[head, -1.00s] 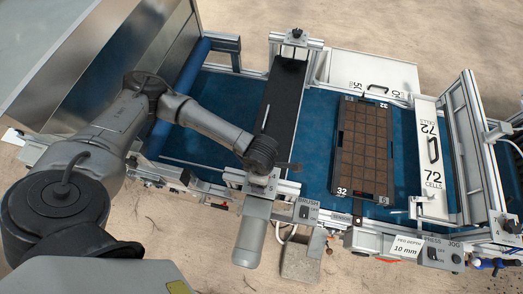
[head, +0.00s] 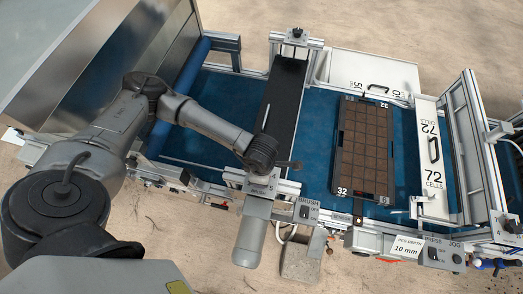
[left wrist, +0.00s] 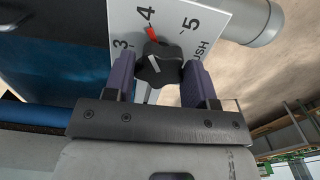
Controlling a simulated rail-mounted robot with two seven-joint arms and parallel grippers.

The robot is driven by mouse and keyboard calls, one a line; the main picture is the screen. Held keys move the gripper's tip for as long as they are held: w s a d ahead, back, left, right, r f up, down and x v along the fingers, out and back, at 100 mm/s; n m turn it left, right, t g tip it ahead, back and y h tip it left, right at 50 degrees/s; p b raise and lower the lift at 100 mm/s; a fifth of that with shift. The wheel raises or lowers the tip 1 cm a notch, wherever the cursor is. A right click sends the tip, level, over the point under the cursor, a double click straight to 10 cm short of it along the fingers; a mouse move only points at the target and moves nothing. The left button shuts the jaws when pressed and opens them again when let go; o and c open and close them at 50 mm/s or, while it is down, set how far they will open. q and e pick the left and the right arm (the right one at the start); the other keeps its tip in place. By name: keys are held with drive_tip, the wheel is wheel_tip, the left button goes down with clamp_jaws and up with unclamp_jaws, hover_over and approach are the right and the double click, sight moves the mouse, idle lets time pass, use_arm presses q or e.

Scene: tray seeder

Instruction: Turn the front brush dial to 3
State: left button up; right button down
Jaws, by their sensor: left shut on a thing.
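The front brush dial (left wrist: 158,66) is a black lobed knob on a white plate (left wrist: 183,14) marked 3, 4 and 5, with part of the word BRUSH showing. Its red pointer is at about the 4. In the left wrist view the two purple fingers of my left gripper (left wrist: 157,82) stand on either side of the knob, shut on it. In the head view my left gripper (head: 260,172) is over the front end of the brush beam, and my wrist hides the dial. My right gripper is not in view.
The dark brush beam (head: 284,90) crosses the blue belt (head: 215,100), with another black knob (head: 296,33) at its far end. A soil-filled tray (head: 336,150) lies on the belt to the right. A BRUSH switch box (head: 308,212) is close by on the front rail.

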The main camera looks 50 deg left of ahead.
use_arm(q)
drive_tip(key=shift+f+n+b, duration=0.15)
drive_tip(key=shift+n+b, duration=0.55)
drive_tip(key=shift+n, duration=0.3)
drive_tip(key=n+b, duration=0.2)
drive_tip(key=n, duration=0.1)
drive_tip(key=shift+n, duration=0.3)
drive_tip(key=n+b, duration=0.1)
drive_tip(key=n, duration=0.2)
drive_tip(key=shift+n+b, duration=0.3)
drive_tip(key=shift+n, duration=1)
drive_tip(key=shift+r, duration=0.2)
drive_tip(key=o, duration=0.9)
